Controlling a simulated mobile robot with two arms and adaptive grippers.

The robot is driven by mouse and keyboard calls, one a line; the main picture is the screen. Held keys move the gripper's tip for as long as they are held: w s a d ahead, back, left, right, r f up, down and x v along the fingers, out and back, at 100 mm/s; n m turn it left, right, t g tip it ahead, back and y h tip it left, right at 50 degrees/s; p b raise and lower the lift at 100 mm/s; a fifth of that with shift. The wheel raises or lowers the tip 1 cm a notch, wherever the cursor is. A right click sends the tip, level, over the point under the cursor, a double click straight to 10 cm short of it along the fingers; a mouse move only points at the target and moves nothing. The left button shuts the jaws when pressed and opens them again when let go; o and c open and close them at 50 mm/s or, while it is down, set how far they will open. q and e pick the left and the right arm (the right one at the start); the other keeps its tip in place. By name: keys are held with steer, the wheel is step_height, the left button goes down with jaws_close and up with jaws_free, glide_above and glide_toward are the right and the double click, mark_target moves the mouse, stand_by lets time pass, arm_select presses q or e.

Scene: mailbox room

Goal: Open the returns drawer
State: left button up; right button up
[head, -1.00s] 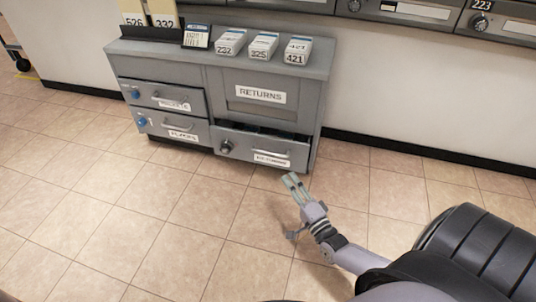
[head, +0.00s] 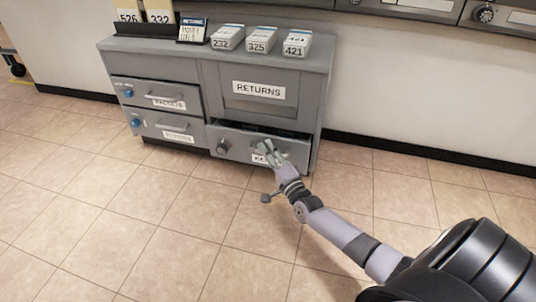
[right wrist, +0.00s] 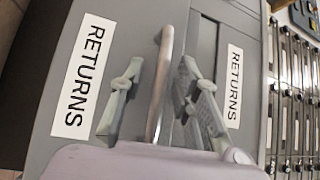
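The returns drawer (head: 242,148) is at the lower right of the grey cabinet (head: 320,85). It stands slightly out, with a dark gap along its top. Its RETURNS label (right wrist: 83,75) and bar handle (right wrist: 161,85) show in the right wrist view. My right gripper (head: 267,149) is at the drawer front and hides part of its handle and label in the head view. In the right wrist view the right gripper (right wrist: 160,85) is open, with one finger on each side of the handle and gaps between. My left gripper is not in view.
A fixed-looking panel above bears another RETURNS label (head: 259,90). Two blue-knobbed drawers (head: 158,94) are on the left. Several numbered boxes (head: 262,38) stand on the cabinet top. The tiled floor (head: 190,235) in front is clear.

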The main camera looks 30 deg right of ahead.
steer(key=shift+c, duration=0.2)
jaws_close()
stand_by(0.6)
